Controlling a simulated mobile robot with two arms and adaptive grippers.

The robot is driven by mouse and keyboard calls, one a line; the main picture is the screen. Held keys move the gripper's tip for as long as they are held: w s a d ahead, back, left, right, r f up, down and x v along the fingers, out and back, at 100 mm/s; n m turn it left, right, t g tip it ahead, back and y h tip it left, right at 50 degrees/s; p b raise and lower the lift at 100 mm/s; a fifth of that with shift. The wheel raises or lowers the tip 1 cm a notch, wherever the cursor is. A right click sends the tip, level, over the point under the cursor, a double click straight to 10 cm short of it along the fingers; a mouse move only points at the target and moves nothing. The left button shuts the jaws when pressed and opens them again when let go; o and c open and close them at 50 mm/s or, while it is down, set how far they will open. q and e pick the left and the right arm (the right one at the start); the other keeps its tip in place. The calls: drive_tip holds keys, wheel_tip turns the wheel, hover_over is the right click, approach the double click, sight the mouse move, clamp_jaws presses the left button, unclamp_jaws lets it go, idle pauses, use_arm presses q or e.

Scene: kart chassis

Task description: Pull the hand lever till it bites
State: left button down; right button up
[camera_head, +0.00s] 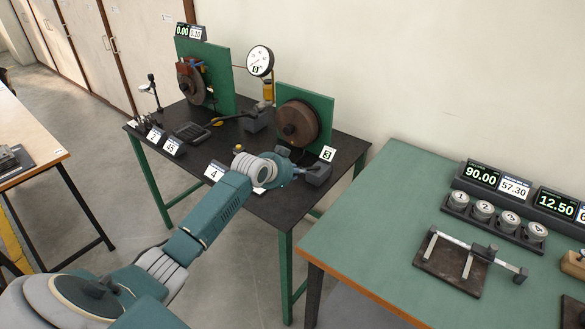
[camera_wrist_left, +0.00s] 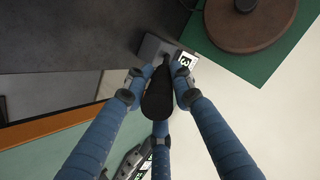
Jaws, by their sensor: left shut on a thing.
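The hand lever's black grip (camera_wrist_left: 158,98) stands between the blue fingers of my left gripper (camera_wrist_left: 159,84) in the left wrist view. The gripper is shut on the lever. The lever's grey base block (camera_wrist_left: 152,47) is just beyond, beside a tag marked 3. In the head view my left gripper (camera_head: 292,168) is at the front right of the dark table, next to the base block (camera_head: 318,174); it hides most of the lever there. My right gripper is not in view.
A brown disc on a green panel (camera_head: 322,107) stands behind the lever. A round gauge (camera_head: 260,61) and another green panel (camera_head: 226,75) are further back. A green-topped bench (camera_head: 370,235) with displays and weights is at right. Grey floor separates the tables.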

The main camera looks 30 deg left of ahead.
use_arm(q)
drive_tip(key=shift+w+a+r+g+p, duration=0.1)
drive_tip(key=shift+w+r+g+p, duration=0.2)
drive_tip(key=shift+r, duration=0.2)
drive_tip(key=shift+w+a+r+g+p, duration=0.1)
drive_tip(key=shift+w+r+g+p, duration=0.15)
drive_tip(key=shift+r+p, duration=0.2)
drive_tip(key=c, duration=1.6)
unclamp_jaws()
drive_tip(key=shift+o, duration=0.2)
drive_tip(key=shift+f, duration=0.1)
drive_tip(key=shift+s, duration=0.1)
drive_tip(key=v, duration=1.1)
drive_tip(key=shift+s+r, duration=0.3)
